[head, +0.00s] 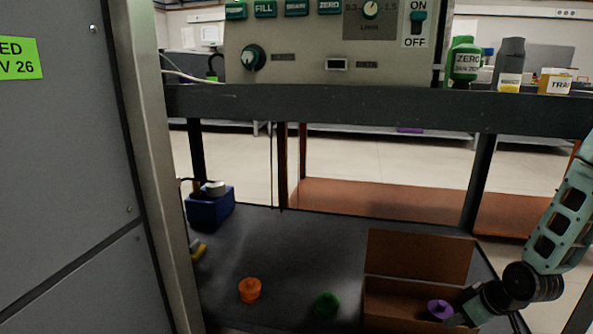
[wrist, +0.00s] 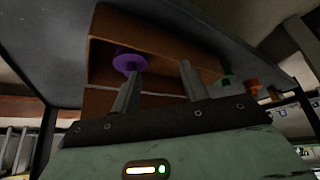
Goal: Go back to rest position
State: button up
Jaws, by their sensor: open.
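My gripper (head: 452,312) is at the lower right of the head view, at the right side of an open brown box (head: 411,257). In the wrist view my gripper (wrist: 158,80) has its two fingers spread, with nothing between them. A purple knobbed piece (head: 439,309) lies in the box, just left of my gripper. It also shows in the wrist view (wrist: 128,60), behind the tip of the left finger; I cannot tell whether they touch.
A green piece (head: 326,304) and an orange piece (head: 250,290) stand on the dark table (head: 290,245) left of the box. A blue container (head: 209,208) stands farther back. A shelf (head: 330,105) with a control panel (head: 300,60) crosses above. A grey cabinet (head: 70,170) fills the left.

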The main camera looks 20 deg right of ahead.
jog(key=a+r+m+g+h, duration=0.1)
jog(key=a+r+m+g, duration=0.15)
jog(key=a+r, duration=1.55)
jog(key=s+a+r+n+g+p, duration=0.2)
jog(key=s+a+r+n+p, duration=0.35)
jog(key=a, duration=0.45)
jog(key=s+a+r+n+g+p, duration=0.15)
jog(key=s+a+r+p, duration=0.25)
jog(key=s+a+r, duration=0.5)
notch_tip(320, 180, up, 35)
jog(key=a+n+p, duration=0.1)
jog(key=p, duration=3.6)
jog(key=shift+w+a+y, duration=0.3)
jog(key=shift+w+a, duration=0.1)
